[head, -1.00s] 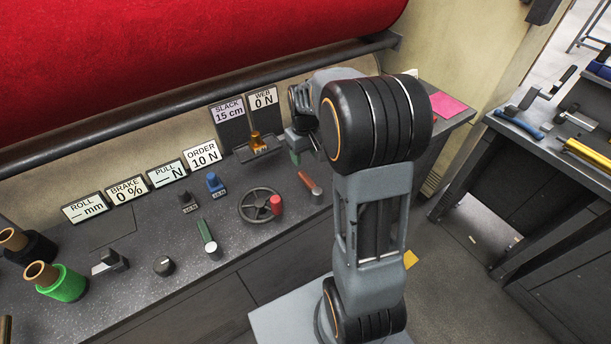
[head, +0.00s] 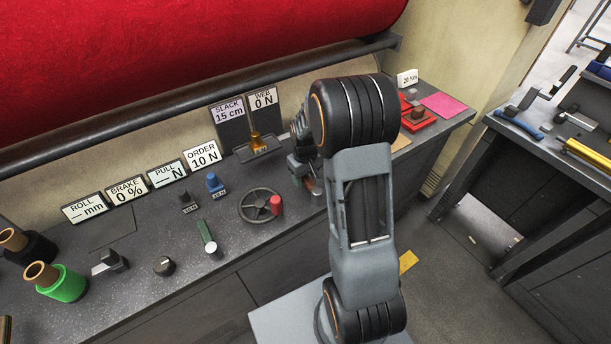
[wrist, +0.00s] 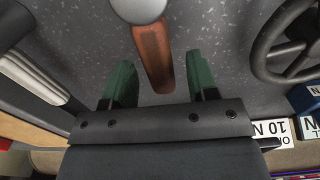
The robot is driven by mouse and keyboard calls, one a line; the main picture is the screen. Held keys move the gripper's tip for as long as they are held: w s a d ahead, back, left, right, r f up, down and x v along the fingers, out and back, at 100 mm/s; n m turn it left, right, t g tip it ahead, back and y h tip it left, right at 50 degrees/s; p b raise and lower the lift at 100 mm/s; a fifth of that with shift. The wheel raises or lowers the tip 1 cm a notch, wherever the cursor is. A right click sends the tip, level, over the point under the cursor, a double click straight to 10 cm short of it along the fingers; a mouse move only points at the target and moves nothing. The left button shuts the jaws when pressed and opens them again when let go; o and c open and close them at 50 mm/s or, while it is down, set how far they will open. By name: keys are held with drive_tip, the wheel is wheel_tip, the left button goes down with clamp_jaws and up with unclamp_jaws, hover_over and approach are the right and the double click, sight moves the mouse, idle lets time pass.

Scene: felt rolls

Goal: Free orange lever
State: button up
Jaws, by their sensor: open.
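The orange lever (wrist: 152,58) is a flat orange-brown bar with a round grey end (wrist: 138,10) at the top of the wrist view. My gripper (wrist: 160,80) is open, with one green fingertip on each side of the lever's lower part. Gaps show between the lever and both fingertips; I cannot tell how far the fingertips are above it. In the head view my gripper (head: 306,178) is over the lever and mostly hides it; only its grey end (head: 317,190) shows clearly.
A black handwheel (head: 258,206) with a red knob stands just left of the lever. A green lever (head: 208,234) lies further left. A brass piece (head: 256,142) on a small stand is behind. A red device (head: 416,118) and pink sheet (head: 443,105) are at the right.

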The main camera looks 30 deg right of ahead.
clamp_jaws()
idle(0.3)
